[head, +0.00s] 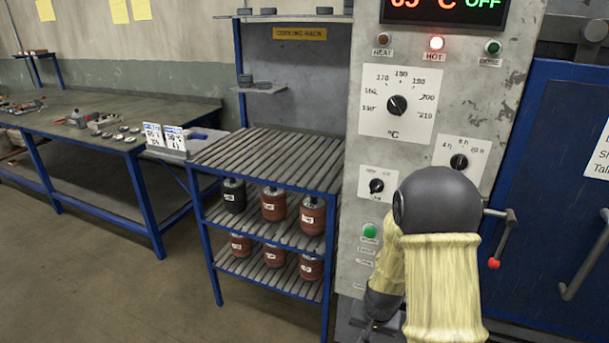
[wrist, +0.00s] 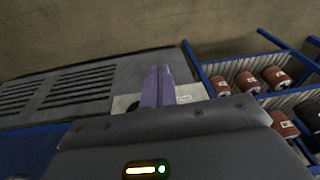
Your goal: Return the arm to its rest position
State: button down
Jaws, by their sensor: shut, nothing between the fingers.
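My arm, in a cream quilted sleeve with a dark grey joint, stands in front of the oven's control panel (head: 480,85) at the right of the head view. My gripper (head: 368,332) points downward at the bottom of that view, beside the lower panel, partly hidden by the sleeve. In the wrist view my gripper (wrist: 158,82) shows as two purple-grey fingers pressed together, with nothing between them. Beyond them are a pale surface and a dark slotted panel (wrist: 75,95).
A blue rack (head: 265,160) with several labelled red and dark cylinders stands left of the panel. A lever with a red knob (head: 493,263) sticks out by the blue oven door (head: 555,200), close right of my arm. A workbench (head: 85,105) stands at the left; open floor lies before it.

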jog(key=s+a+r+n+p, duration=0.1)
jog(key=s+r+p, duration=0.3)
jog(key=r, duration=0.7)
jog(key=s+r+n+p, duration=0.2)
jog(key=s+r, duration=0.6)
jog(key=r, duration=0.4)
jog(key=shift+s+a+n+p, duration=0.3)
jog(key=shift+a+n+p, duration=0.1)
jog(key=shift+p, duration=0.5)
